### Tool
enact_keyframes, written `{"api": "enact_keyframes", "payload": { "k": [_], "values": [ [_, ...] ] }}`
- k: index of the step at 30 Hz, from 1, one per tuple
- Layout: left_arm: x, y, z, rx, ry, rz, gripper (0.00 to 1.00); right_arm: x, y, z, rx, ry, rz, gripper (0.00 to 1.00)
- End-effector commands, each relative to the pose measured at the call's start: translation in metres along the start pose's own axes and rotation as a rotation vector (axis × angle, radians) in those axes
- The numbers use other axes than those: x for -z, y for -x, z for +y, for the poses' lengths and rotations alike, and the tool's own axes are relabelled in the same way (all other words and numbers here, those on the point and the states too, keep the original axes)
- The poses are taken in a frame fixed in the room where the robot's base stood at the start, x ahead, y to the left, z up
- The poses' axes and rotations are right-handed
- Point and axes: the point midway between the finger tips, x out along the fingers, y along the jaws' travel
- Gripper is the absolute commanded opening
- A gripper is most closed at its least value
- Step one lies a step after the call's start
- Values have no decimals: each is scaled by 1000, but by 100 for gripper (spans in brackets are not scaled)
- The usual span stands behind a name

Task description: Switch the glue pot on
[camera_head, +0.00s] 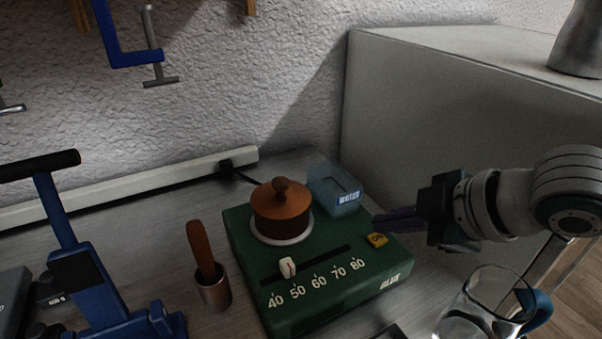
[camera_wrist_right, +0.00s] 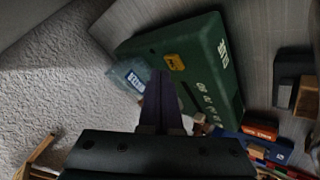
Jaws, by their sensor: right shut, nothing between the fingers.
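The glue pot is a green box (camera_head: 334,291) with a copper lidded pot (camera_head: 281,209) in its top. A cream slider knob (camera_head: 288,267) sits in a slot near the left end, above the numbers 40 to 80. A small yellow switch (camera_head: 377,240) is at the box's right side; it also shows in the right wrist view (camera_wrist_right: 174,62). My right gripper (camera_head: 377,223) is shut and empty, its dark fingers just behind the yellow switch and seemingly above the box. I cannot tell whether they touch anything. My left gripper is not in view.
A translucent blue water container (camera_head: 335,193) stands behind the box. A brush in a copper cup (camera_head: 213,285) and a blue tool (camera_head: 92,285) stand at left. A glass jug (camera_head: 484,305) is at front right. A grey block wall (camera_head: 440,110) rises behind my right arm.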

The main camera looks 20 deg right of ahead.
Motion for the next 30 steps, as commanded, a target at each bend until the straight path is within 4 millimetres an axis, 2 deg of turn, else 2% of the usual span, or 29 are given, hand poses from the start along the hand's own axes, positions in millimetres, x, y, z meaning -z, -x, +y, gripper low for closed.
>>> {"api": "enact_keyframes", "payload": {
  "k": [30],
  "values": [
    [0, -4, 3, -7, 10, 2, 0, -5, -6, -5, 0, 0, 0, 0]
  ]
}}
